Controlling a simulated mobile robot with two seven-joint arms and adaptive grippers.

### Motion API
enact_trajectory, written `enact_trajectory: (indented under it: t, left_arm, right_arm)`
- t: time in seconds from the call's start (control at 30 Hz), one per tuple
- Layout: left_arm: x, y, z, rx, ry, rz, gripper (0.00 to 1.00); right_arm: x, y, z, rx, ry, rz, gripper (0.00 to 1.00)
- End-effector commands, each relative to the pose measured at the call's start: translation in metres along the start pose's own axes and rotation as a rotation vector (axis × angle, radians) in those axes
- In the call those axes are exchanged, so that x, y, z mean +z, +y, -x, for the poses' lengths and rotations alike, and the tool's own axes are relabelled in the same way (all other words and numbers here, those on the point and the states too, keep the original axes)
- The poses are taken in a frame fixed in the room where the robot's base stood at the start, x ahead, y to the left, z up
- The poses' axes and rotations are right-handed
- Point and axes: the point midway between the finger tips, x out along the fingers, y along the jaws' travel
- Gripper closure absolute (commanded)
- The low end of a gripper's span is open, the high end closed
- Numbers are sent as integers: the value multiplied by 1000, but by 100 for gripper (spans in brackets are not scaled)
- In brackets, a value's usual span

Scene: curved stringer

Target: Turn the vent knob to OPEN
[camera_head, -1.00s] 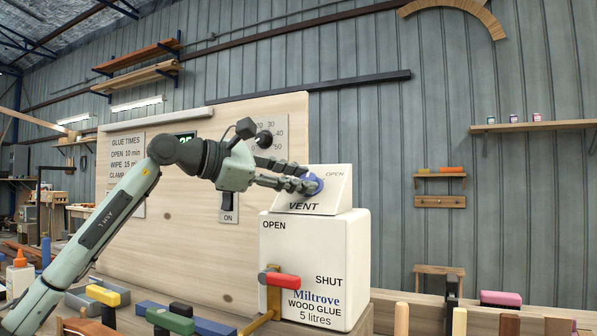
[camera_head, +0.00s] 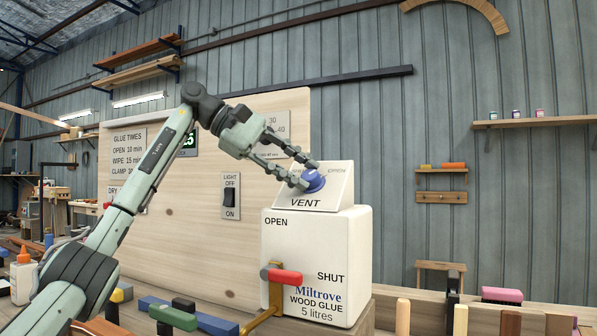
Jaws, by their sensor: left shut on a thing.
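The blue vent knob (camera_head: 314,181) sits on the sloped white panel marked VENT (camera_head: 305,203), on top of the white glue container (camera_head: 340,240). The word OPEN shows at the panel's upper right; part of the label left of it is hidden by my fingers. My left gripper (camera_head: 308,176) reaches in from the upper left, pointing down to the right. Its two fingers are shut on the knob, one at its upper side and one at its lower left. The knob's pointer direction cannot be made out. My right gripper is not in view.
A red-handled tap (camera_head: 284,277) on the container's front lies between its OPEN and SHUT markings. A light switch (camera_head: 231,196) is on the wooden board behind. Clamps (camera_head: 172,318), a glue bottle (camera_head: 22,275) and several tool handles crowd the bench front.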

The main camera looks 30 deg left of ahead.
Motion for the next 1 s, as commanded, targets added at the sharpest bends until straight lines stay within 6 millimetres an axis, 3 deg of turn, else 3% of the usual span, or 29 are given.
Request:
enact_trajectory:
  t: [0.67,0.7,0.87,1.0]
  left_arm:
    - [0,1,0,-47,-3,-48,98]
    - [0,1,0,-47,-3,-48,68]
    - [0,1,0,-47,-3,-47,48]
    - [0,1,0,-47,-3,-46,48]
  right_arm:
    - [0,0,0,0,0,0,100]
    - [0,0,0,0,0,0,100]
    - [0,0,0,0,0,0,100]
    - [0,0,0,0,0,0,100]
